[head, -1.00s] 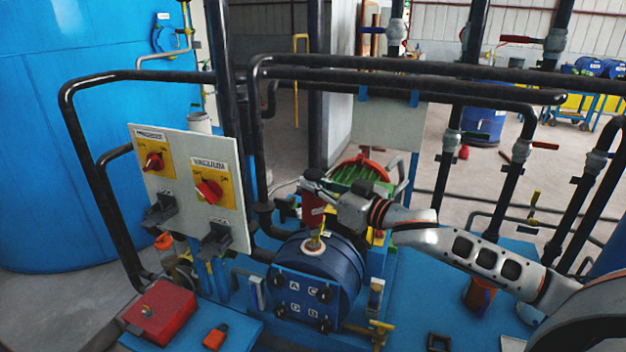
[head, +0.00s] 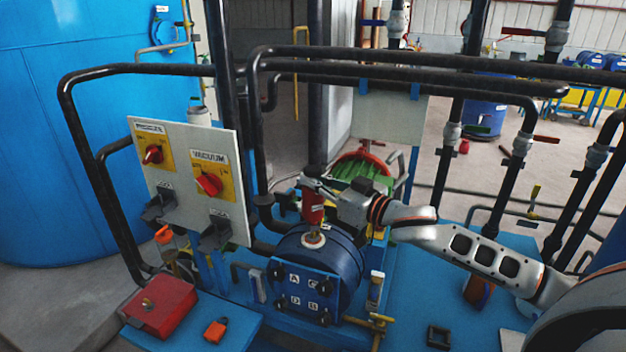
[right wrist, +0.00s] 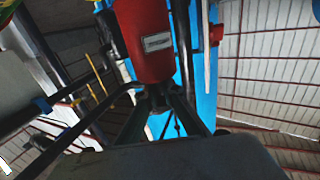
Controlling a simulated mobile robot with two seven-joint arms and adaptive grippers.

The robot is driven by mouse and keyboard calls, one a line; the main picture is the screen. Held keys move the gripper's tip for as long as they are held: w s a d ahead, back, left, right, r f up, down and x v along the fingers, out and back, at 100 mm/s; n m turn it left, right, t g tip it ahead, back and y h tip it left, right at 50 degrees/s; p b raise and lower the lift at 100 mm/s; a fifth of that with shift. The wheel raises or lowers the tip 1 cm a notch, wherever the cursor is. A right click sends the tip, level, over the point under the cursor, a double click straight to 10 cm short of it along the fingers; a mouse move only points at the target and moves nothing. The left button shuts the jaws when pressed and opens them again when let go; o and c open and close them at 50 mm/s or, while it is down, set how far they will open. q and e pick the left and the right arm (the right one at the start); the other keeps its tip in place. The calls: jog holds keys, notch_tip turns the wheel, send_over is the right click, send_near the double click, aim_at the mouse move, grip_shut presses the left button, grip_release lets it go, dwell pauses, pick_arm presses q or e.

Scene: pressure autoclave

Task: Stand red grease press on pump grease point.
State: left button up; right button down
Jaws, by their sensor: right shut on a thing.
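The red grease press (head: 313,208) is roughly upright in my right gripper (head: 316,185), above the blue pump drum (head: 335,258). Its lower end lines up with the pale ring (head: 313,241) of the grease point on top of the drum. The press hides the brass fitting there, and I cannot tell whether they touch. In the right wrist view the red press body (right wrist: 146,40), with a pale label, fills the top centre in front of the gripper fingers (right wrist: 155,98). My right gripper is shut on it. My left gripper is not in view.
A switch panel (head: 192,180) with red knobs stands left of the drum. A red box (head: 160,307) and an orange item (head: 215,331) lie on the blue base at the front left. Black pipes (head: 400,78) cross behind the arm.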

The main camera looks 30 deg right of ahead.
jog(key=shift+r+p, duration=0.15)
jog(key=shift+p, duration=0.75)
dwell(1.0)
jog(key=shift+f+b, duration=0.45)
jog(key=shift+f, duration=0.95)
dwell(0.5)
jog(key=c, duration=2.1)
grip_release()
jog(key=shift+c, duration=0.2)
jog(key=shift+f, duration=0.1)
jog(key=shift+s, duration=0.1)
jog(key=v, duration=1.2)
